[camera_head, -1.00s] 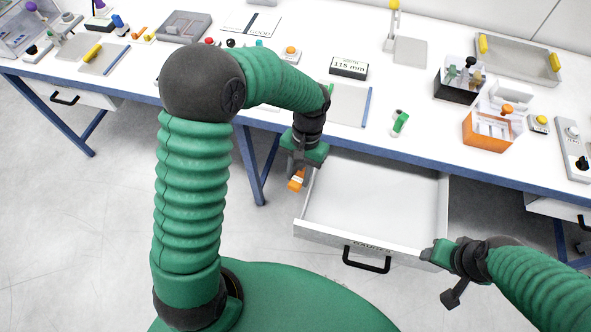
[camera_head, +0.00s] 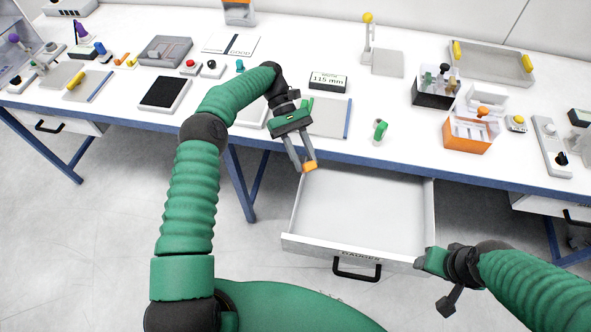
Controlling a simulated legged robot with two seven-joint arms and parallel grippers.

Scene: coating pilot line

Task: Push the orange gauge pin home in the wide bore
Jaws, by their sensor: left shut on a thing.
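An orange piece, which looks like the gauge pin (camera_head: 310,167), is between the fingertips of my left gripper (camera_head: 304,168). The gripper is shut on it and points down over the back left part of the open drawer, near the table's front edge. Most of the pin is hidden by the fingers or too small to make out. My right gripper (camera_head: 432,262) is by the drawer's front right corner; its finger opening is not clear. I cannot make out which thing has the wide bore. A small green ring-shaped piece (camera_head: 380,131) stands on the table to the right.
The open, empty drawer (camera_head: 358,265) juts out below the table's edge. On the table are a "115 mm" display (camera_head: 328,81), a grey mat (camera_head: 328,120) with a blue strip, an orange box (camera_head: 468,138) and a black holder (camera_head: 434,94). Bare tabletop surrounds the green ring.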

